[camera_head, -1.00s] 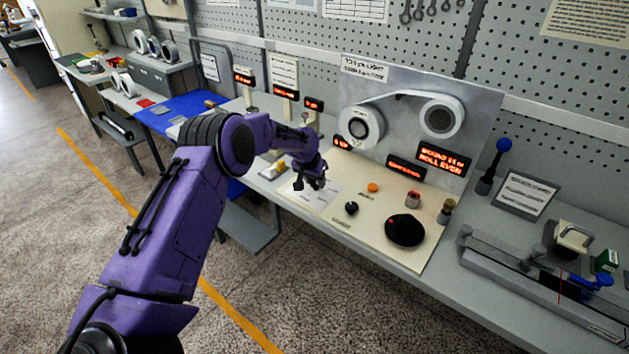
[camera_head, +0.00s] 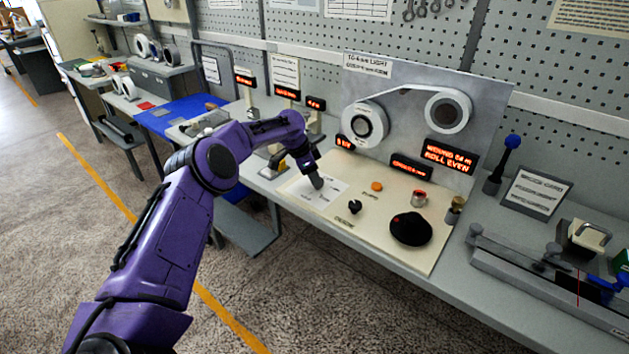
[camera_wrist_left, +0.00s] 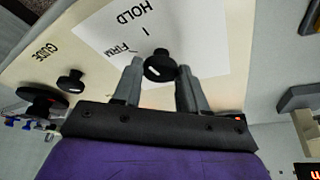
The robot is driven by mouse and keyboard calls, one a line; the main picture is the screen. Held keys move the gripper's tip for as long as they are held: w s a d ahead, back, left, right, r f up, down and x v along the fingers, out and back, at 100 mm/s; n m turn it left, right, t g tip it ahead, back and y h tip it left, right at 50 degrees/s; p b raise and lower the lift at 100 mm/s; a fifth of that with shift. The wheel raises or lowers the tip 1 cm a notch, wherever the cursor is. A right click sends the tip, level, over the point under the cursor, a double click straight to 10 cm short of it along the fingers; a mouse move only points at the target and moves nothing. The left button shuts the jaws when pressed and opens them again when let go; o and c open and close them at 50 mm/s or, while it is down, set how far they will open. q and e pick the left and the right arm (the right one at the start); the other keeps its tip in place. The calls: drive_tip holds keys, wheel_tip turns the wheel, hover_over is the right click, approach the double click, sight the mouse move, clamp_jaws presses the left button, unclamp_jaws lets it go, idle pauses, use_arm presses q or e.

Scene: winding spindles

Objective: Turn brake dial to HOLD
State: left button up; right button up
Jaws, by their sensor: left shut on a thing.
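The brake dial is a small black knob with a white mark, seen in the left wrist view (camera_wrist_left: 160,66) between my fingertips. It stands on a white card (camera_wrist_left: 185,35) printed with HOLD and FIRM. HOLD lies beyond the dial and FIRM to its left; I cannot tell exactly which word the white mark points to. My left gripper (camera_wrist_left: 160,74) is shut on the dial, one finger on each side. In the head view my left gripper (camera_head: 316,183) points down at the card (camera_head: 314,196) and hides the dial. My right gripper is not in view.
On the same cream panel are a GUIDE knob (camera_head: 354,207), an orange button (camera_head: 376,186), a large black dial (camera_head: 411,229) and a red-topped knob (camera_head: 419,198). Behind stand two tape rolls (camera_head: 365,125) and lit red displays (camera_head: 450,156). A slide fixture (camera_head: 540,285) lies right.

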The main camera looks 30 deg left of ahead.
use_arm(q)
drive_tip(key=shift+m, duration=0.6)
drive_tip(key=shift+m+g+h, duration=0.3)
drive_tip(key=o, duration=1)
drive_tip(key=shift+w, duration=0.1)
drive_tip(key=shift+o, duration=0.2)
drive_tip(key=b+v, duration=0.1)
drive_tip(key=v, duration=0.9)
drive_tip(key=shift+r+b, duration=0.2)
drive_tip(key=shift+b, duration=0.15)
